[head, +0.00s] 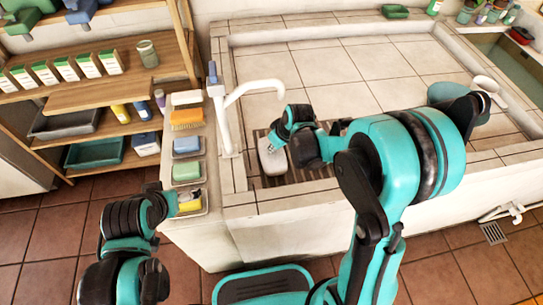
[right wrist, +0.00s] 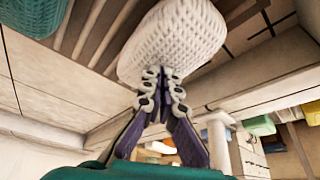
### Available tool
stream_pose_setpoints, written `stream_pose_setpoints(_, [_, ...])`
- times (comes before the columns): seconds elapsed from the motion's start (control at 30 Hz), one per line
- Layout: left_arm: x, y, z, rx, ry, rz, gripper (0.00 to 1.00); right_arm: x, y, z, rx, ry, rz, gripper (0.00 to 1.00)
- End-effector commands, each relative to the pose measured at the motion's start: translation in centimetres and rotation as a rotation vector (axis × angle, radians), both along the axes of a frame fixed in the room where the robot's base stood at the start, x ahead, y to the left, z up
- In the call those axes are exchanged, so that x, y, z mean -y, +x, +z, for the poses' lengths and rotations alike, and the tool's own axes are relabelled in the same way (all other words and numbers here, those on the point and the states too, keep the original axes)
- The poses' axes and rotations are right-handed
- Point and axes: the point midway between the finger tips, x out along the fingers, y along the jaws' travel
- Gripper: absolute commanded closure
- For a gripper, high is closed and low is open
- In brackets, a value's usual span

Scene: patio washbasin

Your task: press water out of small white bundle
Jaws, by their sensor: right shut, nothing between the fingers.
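The small white bundle (head: 271,154) lies on the slatted drain grate in the basin, near the white tap. In the right wrist view the bundle (right wrist: 178,38) has a knitted, waffle-like surface. My right gripper (head: 277,138) is at the bundle in the head view. In the right wrist view its closed fingertips (right wrist: 161,78) meet at the bundle's near edge and seem to touch it, with nothing between them. My left gripper (head: 187,202) is by the dish with the yellow item on the basin's left ledge; its fingers are too small to read.
The slatted grate (head: 293,178) lies under the bundle. The white tap (head: 232,110) rises close to its left. Several dishes with a brush, sponges and soap line the left ledge (head: 228,182). A teal bowl (head: 450,92) is at the right. The tiled basin floor (head: 355,75) behind is clear.

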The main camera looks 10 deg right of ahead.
Motion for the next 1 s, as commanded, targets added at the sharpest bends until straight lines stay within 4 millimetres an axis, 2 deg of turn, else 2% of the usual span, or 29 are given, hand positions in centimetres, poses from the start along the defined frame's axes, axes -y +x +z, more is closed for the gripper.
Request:
stream_pose_setpoints(0.17, [0.0,0.0,0.6,0.0,0.0,0.0,0.06,0.1,-0.3,0.6,-0.007,-0.004,0.001,1.0])
stream_pose_setpoints(0.8, [0.0,0.0,5.9,0.0,0.0,0.0,0.06,0.0,-0.1,7.6,-0.002,0.0,0.0,1.0])
stream_pose_setpoints(1.0, [0.0,0.0,6.2,0.0,0.0,0.0,0.06,0.0,-0.1,8.0,-0.002,0.0,0.0,1.0])
